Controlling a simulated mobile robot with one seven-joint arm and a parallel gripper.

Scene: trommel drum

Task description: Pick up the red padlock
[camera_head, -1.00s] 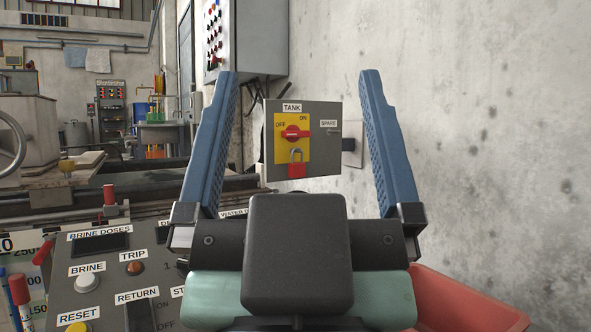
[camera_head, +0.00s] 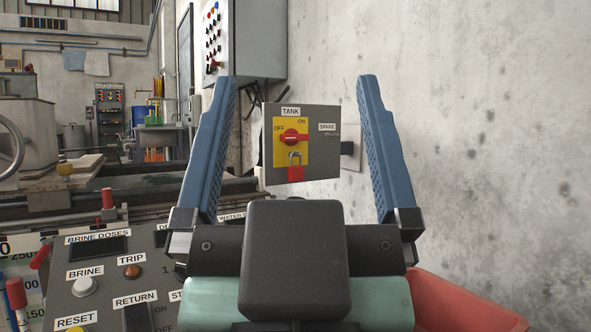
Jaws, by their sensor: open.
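The red padlock (camera_head: 295,174) hangs by its metal shackle just below the red rotary switch (camera_head: 291,138). The switch sits on a yellow plate on the grey TANK box (camera_head: 325,165). My gripper (camera_head: 297,80) is open, with its two blue fingers pointing forward and up, one on each side of the box in the picture. The padlock shows between the fingers, farther away, and nothing is held. The padlock's body is fully visible; whether the shackle is closed cannot be told.
A concrete wall (camera_head: 480,130) runs along the right. A control cabinet (camera_head: 258,45) hangs behind, upper left. A labelled console (camera_head: 120,270) with buttons and a red upright handle (camera_head: 108,198) is at lower left. A red bin (camera_head: 455,300) is at lower right.

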